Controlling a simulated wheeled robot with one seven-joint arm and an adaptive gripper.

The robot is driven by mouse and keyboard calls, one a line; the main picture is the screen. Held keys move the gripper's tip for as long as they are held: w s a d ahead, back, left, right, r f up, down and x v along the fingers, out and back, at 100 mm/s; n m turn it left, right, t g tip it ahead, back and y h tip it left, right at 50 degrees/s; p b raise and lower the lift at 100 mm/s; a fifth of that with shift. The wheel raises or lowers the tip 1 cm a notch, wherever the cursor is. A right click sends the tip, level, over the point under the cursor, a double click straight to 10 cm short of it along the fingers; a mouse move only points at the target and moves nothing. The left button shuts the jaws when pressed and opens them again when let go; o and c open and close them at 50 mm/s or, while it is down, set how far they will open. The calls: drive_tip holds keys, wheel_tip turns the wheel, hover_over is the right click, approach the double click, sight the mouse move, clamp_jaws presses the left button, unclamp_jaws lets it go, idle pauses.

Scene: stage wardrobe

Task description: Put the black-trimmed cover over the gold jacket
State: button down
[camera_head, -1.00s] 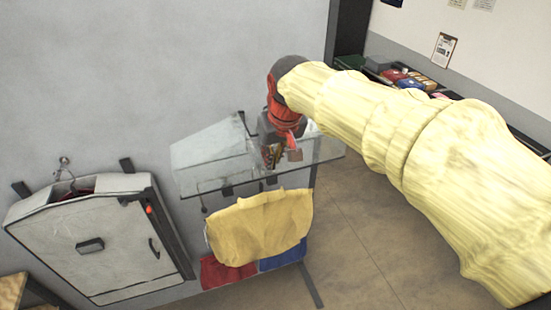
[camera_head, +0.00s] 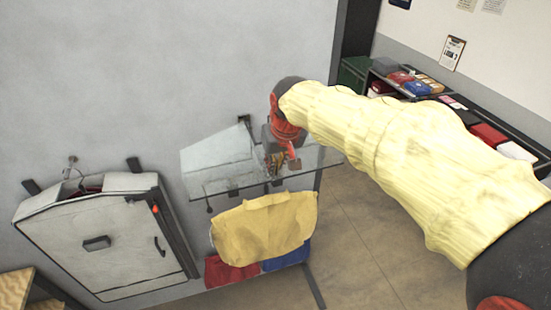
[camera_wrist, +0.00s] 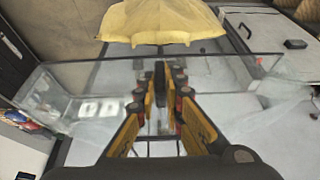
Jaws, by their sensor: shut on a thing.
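The gold jacket (camera_head: 262,230) hangs near the wall, below the clear cover in the head view. It also shows at the top of the wrist view (camera_wrist: 160,22). A clear, see-through cover (camera_head: 213,160) with small black fittings sits just above the jacket's top edge, apart from most of it. Its wide clear panel crosses the wrist view (camera_wrist: 100,75). My gripper (camera_head: 275,163) is at the cover's middle, its yellow and black fingers (camera_wrist: 160,85) shut on it. The exact grip point is hard to see through the clear sheet.
A pale grey, dark-edged case (camera_head: 100,245) with a hook above hangs at the left. Red (camera_head: 228,271) and blue (camera_head: 286,258) pieces lie beneath the jacket. A long dark shelf (camera_head: 465,115) with folded items runs along the right wall. The floor (camera_head: 365,240) between is clear.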

drive_tip(key=shift+f, duration=2.7)
wheel_tip(320, 180, down, 22)
drive_tip(key=b, duration=1.4)
drive_tip(key=shift+f, duration=0.15)
drive_tip(key=c, duration=1.9)
unclamp_jaws()
drive_tip(key=shift+o, duration=0.4)
